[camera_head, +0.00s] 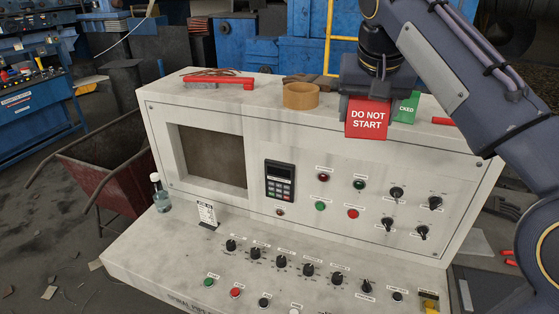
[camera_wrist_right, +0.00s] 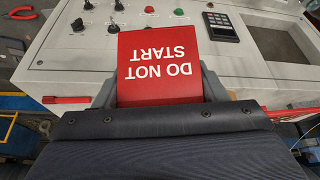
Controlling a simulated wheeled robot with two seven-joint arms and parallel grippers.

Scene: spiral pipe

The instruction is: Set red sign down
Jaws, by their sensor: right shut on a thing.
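The red "DO NOT START" sign (camera_head: 367,118) is at the upper right of the control console, in front of its top edge. My right gripper (camera_head: 372,92) is shut on it from above, and the lettering faces outward. In the right wrist view the red sign (camera_wrist_right: 160,66) fills the space between the fingers and its text appears upside down. The sign's lower edge overlaps the console's upright panel in the picture; I cannot tell whether it touches anything. A green sign (camera_head: 406,107) stands just right of it, partly hidden. My left gripper is not in view.
The console (camera_head: 290,226) carries knobs, buttons and a keypad. On its top are a roll of tape (camera_head: 300,96), a red-handled tool (camera_head: 220,82) and another red handle (camera_head: 443,121).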

